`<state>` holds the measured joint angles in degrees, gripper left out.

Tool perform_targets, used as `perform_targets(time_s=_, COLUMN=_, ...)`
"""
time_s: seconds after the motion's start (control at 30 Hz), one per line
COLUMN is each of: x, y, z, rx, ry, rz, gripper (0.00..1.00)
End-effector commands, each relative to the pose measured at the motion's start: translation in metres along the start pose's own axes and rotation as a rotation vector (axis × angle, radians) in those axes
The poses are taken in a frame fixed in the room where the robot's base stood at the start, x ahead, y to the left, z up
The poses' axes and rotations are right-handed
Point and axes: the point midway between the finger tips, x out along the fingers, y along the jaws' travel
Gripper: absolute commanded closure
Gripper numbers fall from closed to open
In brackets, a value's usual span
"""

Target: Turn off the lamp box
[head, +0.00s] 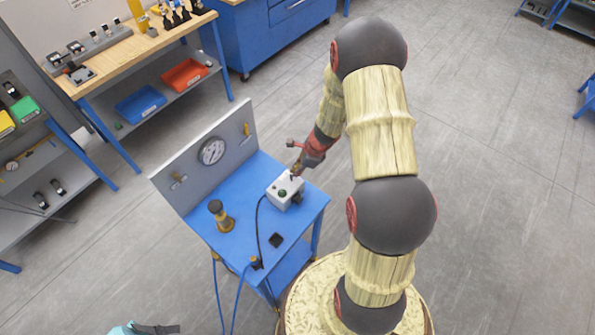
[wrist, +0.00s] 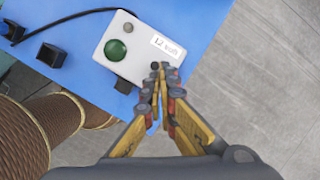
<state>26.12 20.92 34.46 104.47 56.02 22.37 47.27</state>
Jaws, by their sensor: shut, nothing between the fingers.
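The lamp box (head: 283,193) is a small white-grey box on the blue cart top, near its right edge. In the wrist view the lamp box (wrist: 137,62) carries a large green round lamp or button, a small grey round part and a label reading "12 volt". A small dark part, likely a switch, shows at its edge by my fingertips. My gripper (head: 296,171) is at the box's upper right side. In the wrist view my gripper (wrist: 163,72) is shut and empty, its tips over or against the box edge; contact cannot be told.
The blue cart (head: 205,238) has an upright grey panel with a gauge (head: 212,151). A brass-and-black fitting (head: 220,214) stands on the cart, and a black cable runs from the box. A workbench (head: 130,55) is behind. Floor to the right is clear.

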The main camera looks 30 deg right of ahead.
Motion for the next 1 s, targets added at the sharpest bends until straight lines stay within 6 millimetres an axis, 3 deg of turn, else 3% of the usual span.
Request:
perform_targets(time_s=0.4, x=-0.015, y=-0.001, z=0.005, rx=-0.001, ry=0.0, rz=0.0, gripper=1.0)
perform_targets(time_s=0.73, x=-0.015, y=-0.001, z=0.005, rx=0.0, ry=0.0, rz=0.0, gripper=1.0)
perform_targets(time_s=1.0, x=-0.02, y=-0.005, z=-0.008, rx=-0.002, ry=0.0, rz=0.0, gripper=1.0)
